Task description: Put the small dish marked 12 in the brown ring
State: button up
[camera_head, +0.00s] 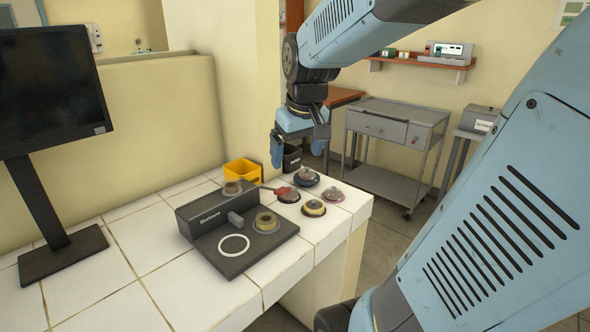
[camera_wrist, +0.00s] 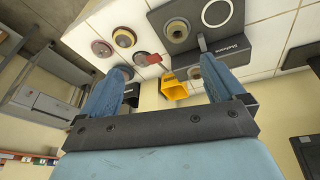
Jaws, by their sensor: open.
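Small round dishes stand on the white tiled bench: a dark one (camera_head: 306,177), a pinkish one (camera_head: 333,195), a yellowish one (camera_head: 314,208) and one by a red piece (camera_head: 288,196). No number can be read, so I cannot tell which is 12. A brownish round piece (camera_head: 266,221) is on the black device plate, beside a white ring (camera_head: 233,245); I cannot tell whether it is the bare brown ring or a dish over it. Another round piece (camera_head: 232,188) is at the device's back. My gripper (camera_head: 298,150) is open and empty above the bench's back edge.
A yellow bin (camera_head: 242,171) and a black bin (camera_head: 291,158) stand behind the dishes. The device housing (camera_head: 205,207) rises beside its plate. A monitor (camera_head: 52,95) stands at left. The bench ends right of the dishes; a grey cart (camera_head: 390,135) is beyond.

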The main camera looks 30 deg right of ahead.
jog(key=s+a+t, duration=0.1)
jog(key=s+a, duration=0.1)
jog(key=s, duration=0.3)
jog(key=s+a+r+t, duration=0.1)
jog(key=s+a, duration=0.2)
jog(key=s, duration=0.2)
jog(key=shift+s+a+r+m+y, duration=0.2)
jog(key=shift+a+m+y, duration=0.1)
jog(key=shift+m, duration=0.1)
jog(key=shift+w, duration=0.1)
dwell(0.4)
